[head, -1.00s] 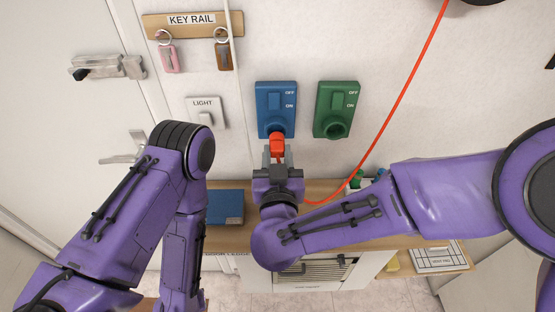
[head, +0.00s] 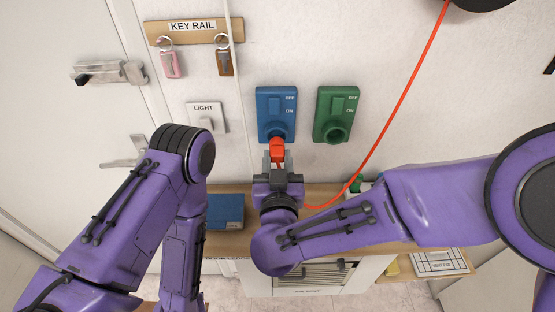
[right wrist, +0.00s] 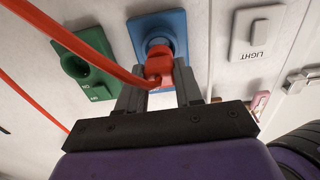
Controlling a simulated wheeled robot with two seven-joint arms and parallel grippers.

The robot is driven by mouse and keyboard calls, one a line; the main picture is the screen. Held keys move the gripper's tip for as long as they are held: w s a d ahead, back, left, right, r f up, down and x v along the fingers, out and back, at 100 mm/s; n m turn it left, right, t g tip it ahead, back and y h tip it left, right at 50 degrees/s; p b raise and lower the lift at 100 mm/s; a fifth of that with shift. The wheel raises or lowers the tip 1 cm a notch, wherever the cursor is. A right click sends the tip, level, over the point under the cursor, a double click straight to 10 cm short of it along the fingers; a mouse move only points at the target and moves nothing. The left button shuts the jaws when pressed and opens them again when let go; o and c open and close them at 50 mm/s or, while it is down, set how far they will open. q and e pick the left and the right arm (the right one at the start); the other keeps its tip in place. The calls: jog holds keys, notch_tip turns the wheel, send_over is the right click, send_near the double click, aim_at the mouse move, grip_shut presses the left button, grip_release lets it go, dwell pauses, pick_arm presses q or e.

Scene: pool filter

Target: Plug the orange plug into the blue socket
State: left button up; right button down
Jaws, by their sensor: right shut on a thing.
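The orange plug (head: 277,150) is at the tips of my right gripper (head: 278,160), which is shut on it. The plug's upper end overlaps the round opening at the bottom of the blue socket (head: 276,105) on the wall. In the right wrist view the plug (right wrist: 159,68) lies between the fingers, in front of the blue socket (right wrist: 140,30), with part of the dark opening showing beyond it. I cannot tell whether the plug is inside the opening. My left arm shows in the head view, but its gripper is out of view.
A green socket (head: 336,105) is just right of the blue one. The orange cord (head: 396,108) runs down the wall to the shelf and crosses the right wrist view. A light switch (head: 207,117) and a key rail (head: 193,31) are to the left. A shelf (head: 320,191) lies below.

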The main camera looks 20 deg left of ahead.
aim_at(277, 149)
jog(key=shift+x, duration=1.9)
jog(key=c, duration=0.7)
grip_release()
jog(key=shift+w, duration=0.1)
jog(key=shift+o, duration=0.2)
